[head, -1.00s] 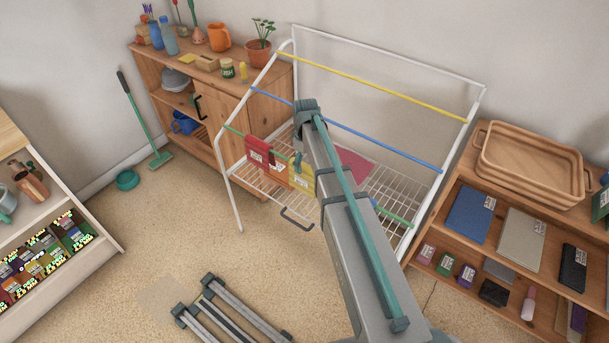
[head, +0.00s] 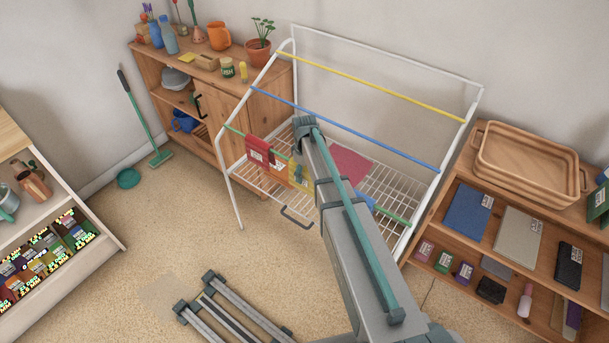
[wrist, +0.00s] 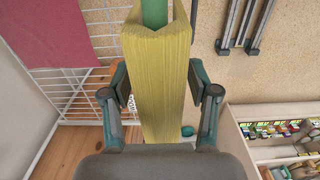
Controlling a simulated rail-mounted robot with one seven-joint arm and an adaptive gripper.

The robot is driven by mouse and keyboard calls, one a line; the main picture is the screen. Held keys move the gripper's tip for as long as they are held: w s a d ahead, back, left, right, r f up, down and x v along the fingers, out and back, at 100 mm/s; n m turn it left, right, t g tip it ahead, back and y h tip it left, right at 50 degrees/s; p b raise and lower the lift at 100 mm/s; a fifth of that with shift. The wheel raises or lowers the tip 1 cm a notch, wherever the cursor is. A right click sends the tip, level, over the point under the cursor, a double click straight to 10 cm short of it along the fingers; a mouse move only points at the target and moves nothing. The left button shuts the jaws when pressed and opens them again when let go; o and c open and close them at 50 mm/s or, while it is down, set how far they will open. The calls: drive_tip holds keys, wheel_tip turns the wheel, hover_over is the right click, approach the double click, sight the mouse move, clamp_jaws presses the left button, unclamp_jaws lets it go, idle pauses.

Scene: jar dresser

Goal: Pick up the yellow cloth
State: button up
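The yellow cloth (head: 297,175) hangs over the green bar (head: 233,129) of a white drying rack, partly hidden by my arm in the head view. In the wrist view the yellow cloth (wrist: 158,90) fills the middle, draped over the green bar (wrist: 154,12). My gripper (wrist: 156,88) is open in the wrist view, with one finger on each side of the cloth, close to its edges. I cannot tell whether the fingers touch it. In the head view the fingertips are mostly hidden by the arm.
A red cloth (head: 257,150) hangs left of the yellow one, and a blue cloth (head: 362,200) to the right. A pink cloth (head: 350,162) is at the wire shelf. Blue (head: 350,131) and yellow (head: 360,84) bars run behind. A wooden shelf (head: 461,178) stands right.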

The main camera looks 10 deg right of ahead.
drive_tip(key=c, duration=0.8)
wheel_tip(320, 180, up, 18)
drive_tip(key=b, duration=0.3)
drive_tip(key=shift+b, duration=0.3)
